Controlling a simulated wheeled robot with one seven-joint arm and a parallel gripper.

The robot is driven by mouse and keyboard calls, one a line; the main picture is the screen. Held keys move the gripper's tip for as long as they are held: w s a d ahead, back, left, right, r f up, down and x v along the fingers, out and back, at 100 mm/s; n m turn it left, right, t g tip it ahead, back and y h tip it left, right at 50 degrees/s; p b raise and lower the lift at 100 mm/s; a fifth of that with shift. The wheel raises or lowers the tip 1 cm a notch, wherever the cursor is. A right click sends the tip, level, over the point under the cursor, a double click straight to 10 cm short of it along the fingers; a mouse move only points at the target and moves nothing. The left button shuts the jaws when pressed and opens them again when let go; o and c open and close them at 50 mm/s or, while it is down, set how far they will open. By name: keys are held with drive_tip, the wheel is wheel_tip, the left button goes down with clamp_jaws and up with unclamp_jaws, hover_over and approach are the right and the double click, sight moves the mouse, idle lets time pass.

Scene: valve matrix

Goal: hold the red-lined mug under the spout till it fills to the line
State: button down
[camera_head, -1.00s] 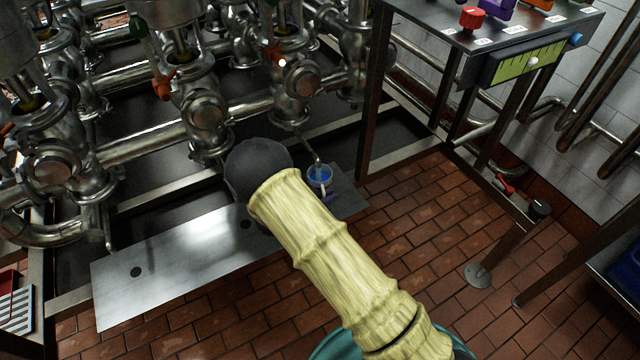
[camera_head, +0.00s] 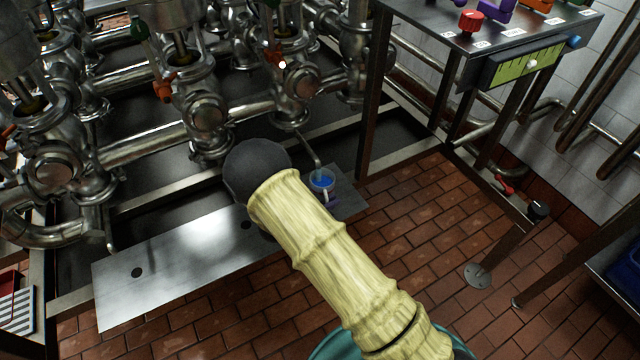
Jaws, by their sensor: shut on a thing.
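The mug (camera_head: 322,183) is small and looks clear, with blue liquid inside. It is under the end of the thin spout (camera_head: 315,158), above the right end of the metal shelf. No red line can be made out on it at this size. My gripper (camera_head: 331,199) shows only as a small dark purple part at the mug's near side, shut on the mug. My yellow-sleeved arm hides most of the gripper.
A steel valve matrix with pipes (camera_head: 205,115) fills the back left. The flat metal shelf (camera_head: 180,265) runs below it. A panel table (camera_head: 490,40) with a red knob (camera_head: 472,20) and a green gauge (camera_head: 525,62) stands at right.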

drive_tip(key=s+d+p, duration=0.1)
drive_tip(key=s+d, duration=0.3)
drive_tip(key=s, duration=0.2)
drive_tip(key=shift+p, duration=0.3)
drive_tip(key=shift+s+d+r, duration=0.1)
drive_tip(key=shift+s+d, duration=0.05)
drive_tip(key=s+d+r+p, duration=0.1)
drive_tip(key=s+r+p, duration=0.1)
drive_tip(key=s+d+p, duration=0.1)
drive_tip(key=s, duration=0.1)
drive_tip(key=shift+d+r, duration=0.3)
drive_tip(key=shift+r, duration=0.1)
idle(0.4)
drive_tip(key=shift+w, duration=0.1)
